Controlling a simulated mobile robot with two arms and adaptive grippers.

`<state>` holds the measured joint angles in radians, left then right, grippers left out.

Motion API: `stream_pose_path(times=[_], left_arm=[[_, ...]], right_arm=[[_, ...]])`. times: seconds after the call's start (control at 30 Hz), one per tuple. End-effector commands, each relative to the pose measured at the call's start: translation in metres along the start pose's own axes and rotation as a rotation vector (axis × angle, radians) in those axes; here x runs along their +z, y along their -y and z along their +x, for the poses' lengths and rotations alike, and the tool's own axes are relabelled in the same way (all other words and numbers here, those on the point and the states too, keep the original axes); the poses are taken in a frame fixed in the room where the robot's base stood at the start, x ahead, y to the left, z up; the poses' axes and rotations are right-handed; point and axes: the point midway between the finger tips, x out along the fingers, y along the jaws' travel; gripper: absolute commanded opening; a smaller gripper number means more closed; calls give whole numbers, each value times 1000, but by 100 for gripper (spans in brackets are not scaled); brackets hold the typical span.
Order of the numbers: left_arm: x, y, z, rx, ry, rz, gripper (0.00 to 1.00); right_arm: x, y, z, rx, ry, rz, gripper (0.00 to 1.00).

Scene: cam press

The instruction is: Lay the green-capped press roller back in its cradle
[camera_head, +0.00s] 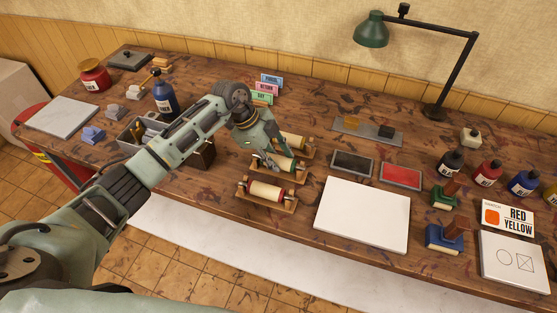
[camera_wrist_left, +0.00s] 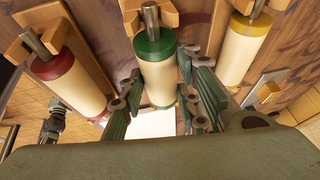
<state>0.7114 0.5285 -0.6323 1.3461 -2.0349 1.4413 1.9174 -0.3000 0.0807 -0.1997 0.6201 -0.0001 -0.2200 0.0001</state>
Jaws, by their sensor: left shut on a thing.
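The green-capped press roller (camera_wrist_left: 156,70) has a cream body and a steel shaft. In the left wrist view it stands between the fingers of my left gripper (camera_wrist_left: 160,102), which is shut on it. In the head view my left gripper (camera_head: 272,159) comes down over the middle cradle (camera_head: 297,178) and hides part of the roller. A small green shape at the wrist view's left, probably my right gripper (camera_wrist_left: 52,124), is too small to read.
The red-capped roller (camera_head: 265,190) lies in the front cradle, and the yellow-capped roller (camera_wrist_left: 246,45) lies on the other side. A white slab (camera_head: 362,214) and ink pads are to the right. A grey box (camera_head: 146,132) and dark blue bottle (camera_head: 165,97) stand left.

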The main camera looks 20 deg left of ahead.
Motion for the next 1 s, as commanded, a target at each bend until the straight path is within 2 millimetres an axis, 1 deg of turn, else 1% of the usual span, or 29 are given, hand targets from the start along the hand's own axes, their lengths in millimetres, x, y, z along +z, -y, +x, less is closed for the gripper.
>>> stream_pose_path(times=[0.77, 0.8, 1.0], left_arm=[[1, 0, 3, -1, -1, 0, 0], [1, 0, 3, -1, -1, 0, 32], [1, 0, 3, -1, -1, 0, 49]], right_arm=[[-1, 2, -2, -3, -1, 0, 40], [-1, 2, -2, -2, 0, 0, 40], [-1, 2, -2, -2, 0, 0, 40]])
